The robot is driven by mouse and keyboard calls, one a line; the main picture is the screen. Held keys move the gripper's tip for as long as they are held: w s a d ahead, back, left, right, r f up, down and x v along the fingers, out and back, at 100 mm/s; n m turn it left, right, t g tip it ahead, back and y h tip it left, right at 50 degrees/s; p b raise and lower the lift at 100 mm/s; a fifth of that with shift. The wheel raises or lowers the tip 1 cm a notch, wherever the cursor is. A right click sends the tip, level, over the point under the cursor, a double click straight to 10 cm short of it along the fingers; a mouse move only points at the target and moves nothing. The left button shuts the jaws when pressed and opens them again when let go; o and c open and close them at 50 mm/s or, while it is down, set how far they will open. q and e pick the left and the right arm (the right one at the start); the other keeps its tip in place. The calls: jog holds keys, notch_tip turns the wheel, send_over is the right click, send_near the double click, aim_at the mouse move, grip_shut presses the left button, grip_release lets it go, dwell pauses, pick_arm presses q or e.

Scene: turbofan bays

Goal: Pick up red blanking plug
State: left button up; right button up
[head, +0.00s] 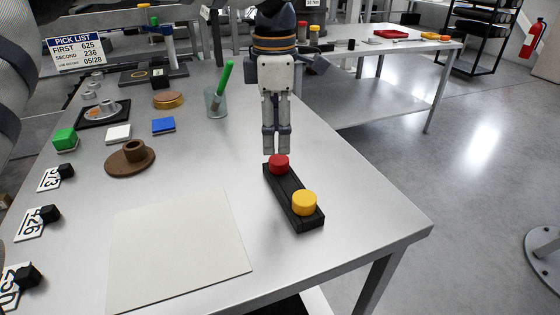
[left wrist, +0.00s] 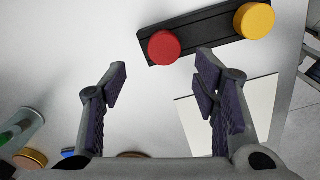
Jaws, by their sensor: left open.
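The red blanking plug (head: 279,163) sits at the far end of a black holder (head: 291,190), which lies on the table. A yellow plug (head: 304,203) sits at the near end of the same holder. My left gripper (head: 277,150) points down just above and behind the red plug in the head view. In the left wrist view the two fingers (left wrist: 160,85) are spread apart with nothing between them. There the red plug (left wrist: 164,47) lies beyond the fingertips, between their lines, and the yellow plug (left wrist: 254,20) lies to its right. My right gripper is not seen.
A pale square mat (head: 180,250) lies left of the holder. A cup with a green pen (head: 217,100), a brown flanged part (head: 130,158), a blue block (head: 163,125) and number tags stand to the left. The table's right edge is close to the holder.

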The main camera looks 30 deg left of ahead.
aim_at(278, 159)
pick_arm(q)
jog(key=f, duration=0.5)
jog(key=shift+s+d+f, duration=0.15)
jog(key=shift+s+d, duration=0.05)
jog(key=shift+d, duration=0.1)
jog(key=shift+w+f, duration=0.1)
jog(key=shift+f, duration=0.1)
jog(key=c, duration=0.9)
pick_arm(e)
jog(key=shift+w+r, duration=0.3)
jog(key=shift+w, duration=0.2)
pick_arm(q)
jog(key=shift+r, duration=0.1)
jog(key=shift+c, duration=0.2)
